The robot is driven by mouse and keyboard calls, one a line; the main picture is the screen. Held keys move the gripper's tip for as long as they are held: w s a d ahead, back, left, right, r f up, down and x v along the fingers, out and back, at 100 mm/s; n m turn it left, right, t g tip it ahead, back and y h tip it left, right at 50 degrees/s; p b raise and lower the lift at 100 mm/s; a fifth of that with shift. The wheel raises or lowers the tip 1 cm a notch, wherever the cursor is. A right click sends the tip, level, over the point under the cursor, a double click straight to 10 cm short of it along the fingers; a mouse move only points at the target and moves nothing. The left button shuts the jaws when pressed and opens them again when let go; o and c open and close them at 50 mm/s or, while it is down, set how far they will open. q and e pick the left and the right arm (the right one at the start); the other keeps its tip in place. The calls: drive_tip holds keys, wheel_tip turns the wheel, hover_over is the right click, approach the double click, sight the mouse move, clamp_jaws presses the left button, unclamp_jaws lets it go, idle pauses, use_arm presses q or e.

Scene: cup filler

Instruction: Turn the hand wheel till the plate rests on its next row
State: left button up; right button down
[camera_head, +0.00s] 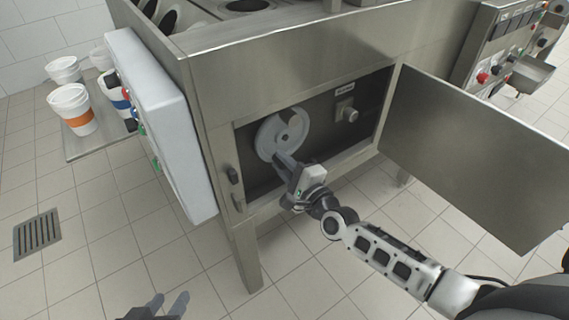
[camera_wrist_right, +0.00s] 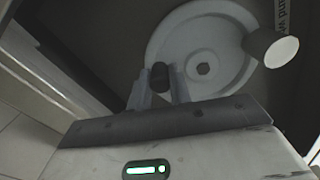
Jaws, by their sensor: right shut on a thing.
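The pale grey hand wheel (camera_head: 264,138) sits in the open front recess of the steel machine. It also shows large in the right wrist view (camera_wrist_right: 221,40), with its hub near the middle. My right gripper (camera_head: 280,160) reaches into the recess at the wheel's lower edge. In the wrist view its fingers (camera_wrist_right: 160,80) are shut on a small dark handle at the wheel's left side. My left gripper (camera_head: 168,304) is low at the bottom of the head view, empty, its fingers apart, far from the wheel. The plate and its rows cannot be made out.
A steel door (camera_head: 475,150) stands open on the right. A round knob (camera_head: 350,114) sits right of the wheel, below a small label. A control box (camera_head: 150,120) is on the machine's left side, beside a shelf with stacked cups (camera_head: 75,108). The floor in front is clear.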

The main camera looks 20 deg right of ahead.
drive_tip(key=shift+a+f, duration=0.1)
drive_tip(key=c, duration=1.5)
unclamp_jaws()
use_arm(q)
drive_tip(key=shift+s+f, duration=0.1)
drive_tip(key=shift+s, duration=0.05)
use_arm(e)
drive_tip(key=shift+o, duration=1)
use_arm(q)
drive_tip(key=r, duration=0.1)
drive_tip(key=r+p, duration=0.1)
drive_tip(key=shift+s+a+r+p, duration=0.15)
drive_tip(key=shift+a+r+p, duration=0.15)
drive_tip(key=shift+a+r, duration=0.1)
use_arm(e)
drive_tip(key=v, duration=1.6)
